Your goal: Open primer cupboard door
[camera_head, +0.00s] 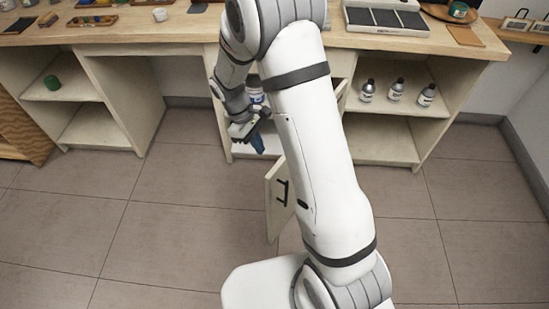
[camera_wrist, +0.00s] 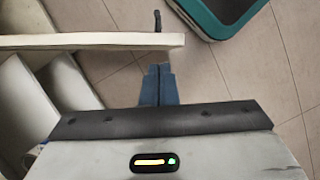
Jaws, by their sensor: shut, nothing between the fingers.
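The primer cupboard door (camera_head: 272,208) is a pale panel with a black bar handle (camera_head: 282,190). It stands swung out from the bench, and my arm hides much of it. In the wrist view the door (camera_wrist: 80,41) shows edge-on across the upper left, with its handle (camera_wrist: 157,20) on the far side near the free end. My gripper (camera_head: 258,146) is at the front of the open cupboard, left of the door. Its blue fingers (camera_wrist: 159,85) are shut and empty, on the side of the door away from the handle. Whether they touch the door is unclear.
A white container (camera_head: 255,95) stands inside the cupboard behind my gripper. Open shelves to the right hold bottles (camera_head: 396,89); a green item (camera_head: 52,82) sits on the left shelf. A teal-rimmed bin (camera_wrist: 215,20) stands beyond the door. Floor at left is clear.

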